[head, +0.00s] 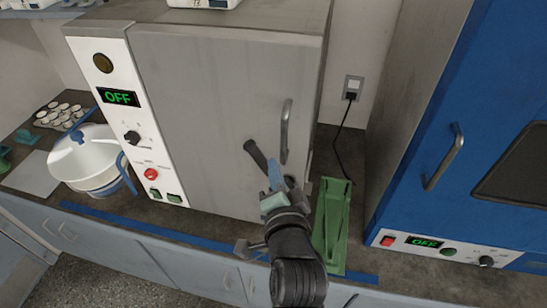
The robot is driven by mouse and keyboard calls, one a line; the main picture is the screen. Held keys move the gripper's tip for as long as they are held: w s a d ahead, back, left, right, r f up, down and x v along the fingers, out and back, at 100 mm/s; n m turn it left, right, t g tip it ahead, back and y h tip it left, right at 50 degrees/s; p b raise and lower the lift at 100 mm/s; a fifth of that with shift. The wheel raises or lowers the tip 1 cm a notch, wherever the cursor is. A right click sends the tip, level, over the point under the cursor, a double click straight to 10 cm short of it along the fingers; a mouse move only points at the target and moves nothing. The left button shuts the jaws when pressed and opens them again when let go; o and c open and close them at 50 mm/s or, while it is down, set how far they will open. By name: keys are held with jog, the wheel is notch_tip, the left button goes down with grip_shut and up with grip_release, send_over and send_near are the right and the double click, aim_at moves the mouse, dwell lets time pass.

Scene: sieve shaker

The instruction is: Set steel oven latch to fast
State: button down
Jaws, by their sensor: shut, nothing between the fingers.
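The steel oven (225,75) stands in the middle of the head view, with its grey door closed or nearly so. A dark rod-like lever (256,155), which looks like its latch, slants from upper left to lower right in front of the lower right of the door. Its lower end is hidden by my gripper (273,183). My gripper is shut and empty at the lever's lower end; I cannot tell whether it touches it. The door's upright bar handle (286,130) is just above and right of the gripper.
A green tray-like holder (331,225) stands on the counter right of my gripper. A blue oven (440,110) with a bar handle is at the right. A white pot (85,155) and small cups (62,112) are at the left. A black cord (340,140) hangs behind.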

aim_at(258, 162)
jog(key=shift+x, duration=1.35)
jog(key=shift+a+p, duration=0.1)
jog(key=shift+p, duration=0.2)
jog(key=shift+a+f+n, duration=0.1)
jog(key=shift+a+n, duration=0.2)
jog(key=shift+w+a+p, duration=0.1)
jog(key=shift+a+p, duration=0.1)
jog(key=shift+p, duration=0.25)
jog(key=shift+a+n+g, duration=0.15)
jog(key=shift+n+g, duration=0.15)
jog(key=shift+w+a+f+n+h+p, duration=0.1)
jog(key=shift+a+f+n+h+p, duration=0.1)
jog(key=shift+a+n+p, duration=0.15)
jog(key=shift+w+a+f+n+h+p, duration=0.15)
jog(key=shift+a+f+n+h, duration=0.1)
jog(key=shift+a, duration=0.2)
jog(key=w+a+f+n+g+h+b, duration=0.1)
jog(key=a+f+n+g+h+b, duration=0.1)
jog(key=a+f+n+h+b, duration=0.2)
jog(key=shift+w+a+f+n+b, duration=0.25)
jog(key=shift+a+f+n+b, duration=0.45)
jog(key=shift+f+n+b, duration=0.75)
jog(key=shift+f+m, duration=0.2)
jog(key=shift+m, duration=0.05)
